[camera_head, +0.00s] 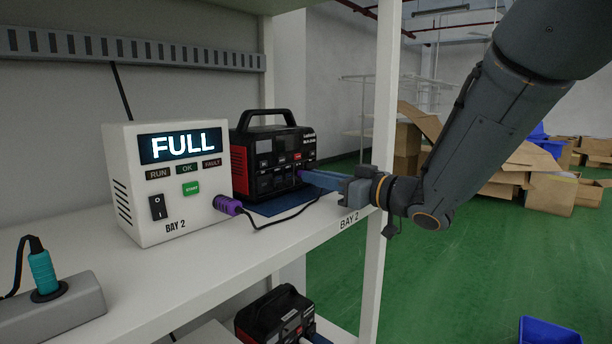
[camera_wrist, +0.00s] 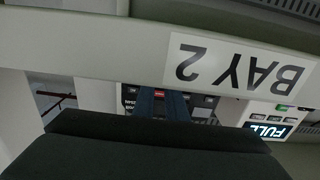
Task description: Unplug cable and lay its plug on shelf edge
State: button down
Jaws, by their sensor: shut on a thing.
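The black-and-red power station (camera_head: 272,160) stands on the shelf (camera_head: 300,235), right of the white BAY 2 charger box (camera_head: 172,185), whose display reads FULL. A black cable (camera_head: 268,224) runs from a purple connector (camera_head: 228,205) at the charger's front toward the station. A small purple plug (camera_head: 301,174) shows at the station's right front. My gripper (camera_head: 308,178) reaches in from the right with blue fingers and is shut on this plug. The plug appears to be at the station's face; the fingers hide most of it. In the wrist view the blue fingers (camera_wrist: 162,104) point at the station's front.
The shelf edge carries a BAY 2 label (camera_head: 349,221), also large in the wrist view (camera_wrist: 237,68). A white post (camera_head: 383,120) rises close behind my wrist. A grey block with a teal plug (camera_head: 44,273) sits front left. Another power station (camera_head: 277,315) is below.

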jog(key=shift+s+d, duration=0.1)
jog(key=shift+d, duration=0.1)
dwell(0.3)
jog(key=shift+p+v, duration=0.8)
jog(key=shift+v, duration=1)
jog(key=shift+s, duration=0.1)
jog(key=shift+p+v, duration=0.85)
jog(key=shift+v, duration=1.55)
jog(key=shift+f+b, duration=0.9)
jog(key=shift+f, duration=0.85)
jog(key=c, duration=1.7)
grip_release()
jog(key=shift+d, duration=0.15)
